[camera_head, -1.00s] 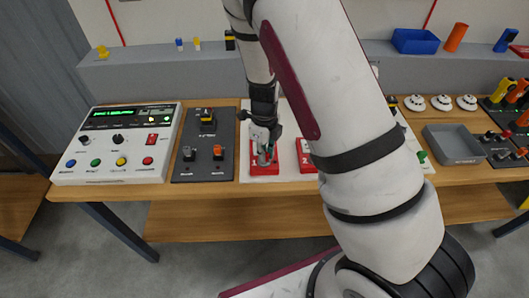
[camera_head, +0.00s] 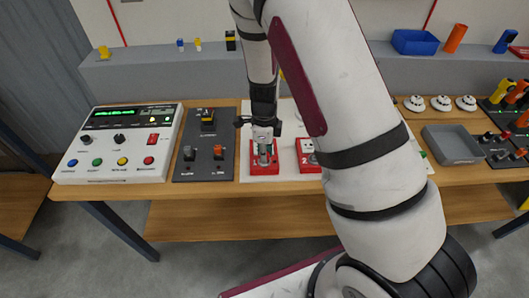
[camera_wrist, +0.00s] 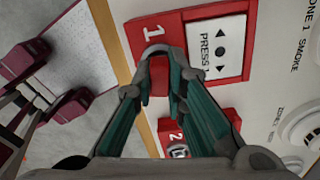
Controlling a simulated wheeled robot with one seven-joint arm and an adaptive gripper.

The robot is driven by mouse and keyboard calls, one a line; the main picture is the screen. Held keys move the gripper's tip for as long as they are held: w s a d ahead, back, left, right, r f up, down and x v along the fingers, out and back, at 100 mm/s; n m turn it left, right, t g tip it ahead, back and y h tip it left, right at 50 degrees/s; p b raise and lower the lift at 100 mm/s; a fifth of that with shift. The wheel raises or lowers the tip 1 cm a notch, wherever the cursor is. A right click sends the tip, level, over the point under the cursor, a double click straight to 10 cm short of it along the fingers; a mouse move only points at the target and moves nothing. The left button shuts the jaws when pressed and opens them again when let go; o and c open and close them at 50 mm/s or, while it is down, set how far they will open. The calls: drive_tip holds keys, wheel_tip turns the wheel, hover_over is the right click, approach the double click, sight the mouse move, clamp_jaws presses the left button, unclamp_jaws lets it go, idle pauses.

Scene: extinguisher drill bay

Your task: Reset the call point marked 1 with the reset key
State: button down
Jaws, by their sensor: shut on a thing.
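The call point marked 1 (camera_head: 257,171) is a red box on a white board. In the wrist view, the same call point (camera_wrist: 175,24) shows a white "1" and a white PRESS panel. My gripper (camera_head: 264,160) points down over it. In the wrist view, the green-lined fingers of my gripper (camera_wrist: 160,88) are close together over the red face beside the PRESS panel. A grey rounded piece, seemingly the reset key (camera_wrist: 157,48), shows at the fingertips. Most of it is hidden, and I cannot tell how deep it sits.
The call point marked 2 (camera_head: 304,146) stands just right, partly behind my arm. A dark switch panel (camera_head: 204,165) and a white control panel (camera_head: 110,165) lie left. A grey tray (camera_head: 453,145) and white detectors (camera_head: 441,103) are right.

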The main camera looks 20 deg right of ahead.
drive_tip(key=shift+r+p, duration=0.3)
drive_tip(key=shift+r, duration=0.75)
drive_tip(key=shift+r, duration=0.35)
drive_tip(key=shift+r+p, duration=0.4)
drive_tip(key=shift+r, duration=0.65)
drive_tip(key=shift+w, duration=0.1)
